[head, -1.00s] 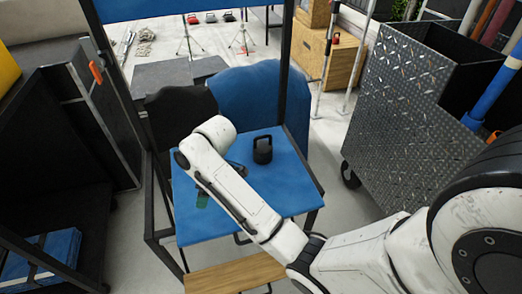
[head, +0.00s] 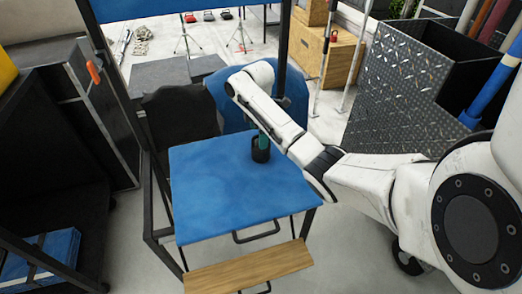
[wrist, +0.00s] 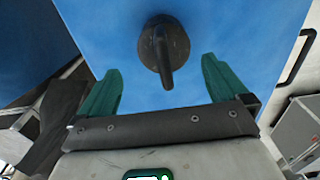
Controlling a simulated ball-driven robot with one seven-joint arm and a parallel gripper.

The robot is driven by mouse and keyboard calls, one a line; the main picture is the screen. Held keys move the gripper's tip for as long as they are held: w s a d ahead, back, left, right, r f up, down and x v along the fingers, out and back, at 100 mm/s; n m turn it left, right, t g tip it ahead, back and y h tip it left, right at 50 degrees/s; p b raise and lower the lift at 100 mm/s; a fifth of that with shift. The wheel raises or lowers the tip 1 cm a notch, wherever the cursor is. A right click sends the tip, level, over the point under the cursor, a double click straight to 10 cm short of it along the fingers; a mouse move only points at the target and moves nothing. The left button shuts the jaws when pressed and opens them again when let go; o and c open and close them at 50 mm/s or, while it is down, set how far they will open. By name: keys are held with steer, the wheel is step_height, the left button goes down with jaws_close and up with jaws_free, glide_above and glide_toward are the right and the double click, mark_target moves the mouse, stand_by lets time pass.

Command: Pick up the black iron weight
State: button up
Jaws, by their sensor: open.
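The black iron weight (head: 260,155) stands on the blue table top (head: 225,190), near its far right part. In the head view my arm and a green finger partly cover it. In the wrist view the weight (wrist: 165,45) shows from above with its handle toward me, ahead of and between the two green fingers. My gripper (wrist: 160,85) is open and empty, and neither finger appears to touch the weight. In the head view my gripper (head: 263,140) is over the weight, with only part of it visible.
The blue table top is otherwise clear. Black frame posts (head: 112,80) rise at its far side, and a wooden board (head: 248,268) lies at its near edge. A diamond-plate cart (head: 395,90) stands to the right. A dark cabinet (head: 80,120) stands to the left.

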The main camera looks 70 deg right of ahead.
steer(key=f, duration=0.2)
steer(key=s+f+p, duration=0.1)
steer(key=f, duration=0.1)
steer(key=shift+f, duration=0.75)
jaws_close()
steer(key=shift+w+r, duration=0.1)
steer(key=shift+r, duration=0.1)
stand_by(0.4)
